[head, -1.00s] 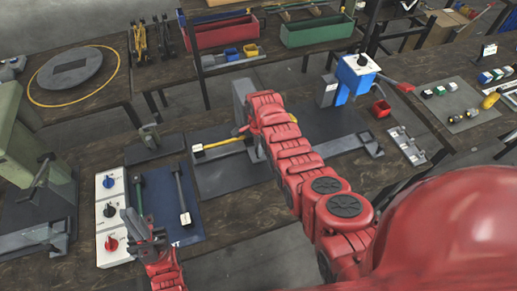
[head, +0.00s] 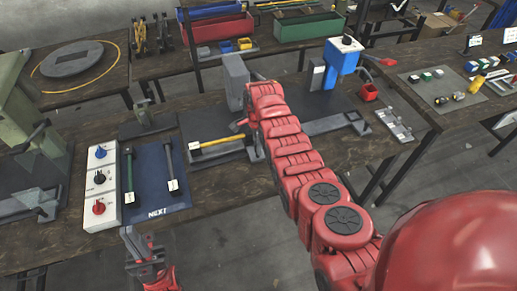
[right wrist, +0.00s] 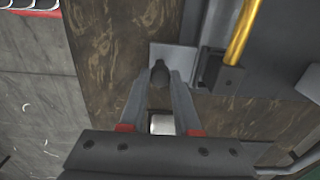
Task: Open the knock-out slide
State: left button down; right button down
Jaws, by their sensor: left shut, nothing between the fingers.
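The rivet press in the middle shows as a grey column (head: 235,82) on a dark base, with a yellow-handled bar (head: 218,142) lying at its left. In the right wrist view the yellow bar (right wrist: 244,32) runs into a dark block at the upper right. My right gripper (right wrist: 162,75) points at a small light-grey plate (right wrist: 183,57); a dark knob-like piece shows between its fingertips. Whether the fingers grip that piece is unclear, and I cannot tell whether it is the knock-out slide. My left gripper (head: 140,247) is shut and empty, in front of the bench edge.
A white switch panel (head: 101,187) and a blue mat (head: 160,198) with two handled bars lie on the bench at left. A green press (head: 22,120) stands further left. A blue press (head: 341,55) and a red bin (head: 369,92) stand at right.

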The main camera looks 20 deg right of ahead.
jog(key=c, duration=0.9)
grip_release()
jog(key=shift+o, duration=1.4)
jog(key=shift+s, duration=0.2)
jog(key=shift+w, duration=0.1)
jog(key=shift+r, duration=0.5)
notch_tip(320, 180, up, 5)
jog(key=shift+f+b, duration=0.1)
jog(key=shift+b, duration=1.1)
notch_tip(320, 180, up, 12)
jog(key=p, duration=0.8)
jog(key=shift+f, duration=0.15)
